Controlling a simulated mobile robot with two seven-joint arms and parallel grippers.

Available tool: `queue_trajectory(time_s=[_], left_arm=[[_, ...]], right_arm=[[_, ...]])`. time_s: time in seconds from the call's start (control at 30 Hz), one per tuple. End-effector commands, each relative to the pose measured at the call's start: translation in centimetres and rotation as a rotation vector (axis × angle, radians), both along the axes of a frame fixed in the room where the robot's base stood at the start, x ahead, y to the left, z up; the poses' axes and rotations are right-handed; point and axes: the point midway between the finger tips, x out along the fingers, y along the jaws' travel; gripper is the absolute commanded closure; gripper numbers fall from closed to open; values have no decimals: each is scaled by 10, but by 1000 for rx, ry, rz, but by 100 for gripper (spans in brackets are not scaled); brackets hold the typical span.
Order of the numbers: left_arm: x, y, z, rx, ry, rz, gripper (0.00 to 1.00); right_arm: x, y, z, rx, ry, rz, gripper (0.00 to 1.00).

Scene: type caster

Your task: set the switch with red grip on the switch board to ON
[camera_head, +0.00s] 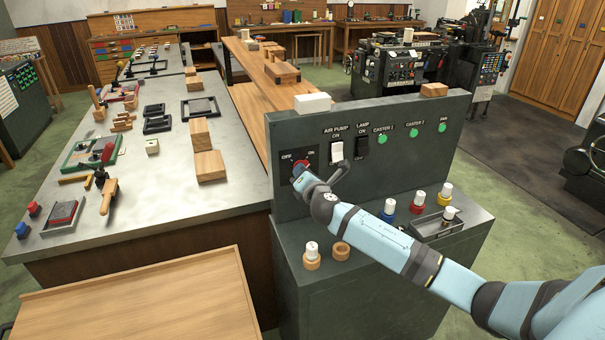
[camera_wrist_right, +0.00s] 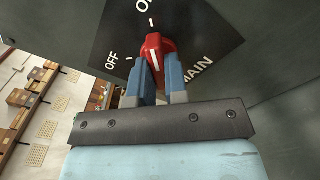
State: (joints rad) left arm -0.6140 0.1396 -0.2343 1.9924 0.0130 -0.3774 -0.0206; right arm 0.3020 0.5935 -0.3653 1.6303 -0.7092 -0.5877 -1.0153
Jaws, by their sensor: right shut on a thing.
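The switch board (camera_head: 385,125) is a dark upright panel on a grey cabinet. Its red grip (camera_wrist_right: 157,48) sits on a black plate (camera_wrist_right: 190,25) marked OFF, ON and MAIN. In the wrist view the white line on the red grip appears to point up toward the ON tick, away from OFF. My right gripper (camera_head: 304,177) is at the board's left end. In the wrist view my right gripper (camera_wrist_right: 160,80) is shut on the red grip, one finger on each side. In the head view it hides part of the grip. My left gripper is not in view.
A white AIR PUMP switch (camera_head: 337,152) and a dark LAMP switch (camera_head: 362,147) are close right of my gripper. Green CASTER and FAN lights follow. Several coloured-base pieces and a grey tray (camera_head: 440,228) stand on the cabinet below. A grey workbench (camera_head: 165,195) lies left.

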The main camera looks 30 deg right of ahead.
Motion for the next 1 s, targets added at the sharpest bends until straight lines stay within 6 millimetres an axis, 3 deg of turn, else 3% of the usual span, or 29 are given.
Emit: queue_trajectory(time_s=[0.07,0.1,0.2,0.57,0.67,1.0], left_arm=[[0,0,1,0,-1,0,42],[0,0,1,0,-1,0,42],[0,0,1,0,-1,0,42],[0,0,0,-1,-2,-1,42],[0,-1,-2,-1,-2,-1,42],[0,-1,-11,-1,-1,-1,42]], right_arm=[[0,-1,2,2,-3,-1,100],[0,-1,2,2,-3,-1,79],[0,0,1,3,-2,-1,61],[-6,1,0,0,-1,-1,61],[-20,5,-1,1,0,1,61],[-95,23,-1,1,0,1,61]])
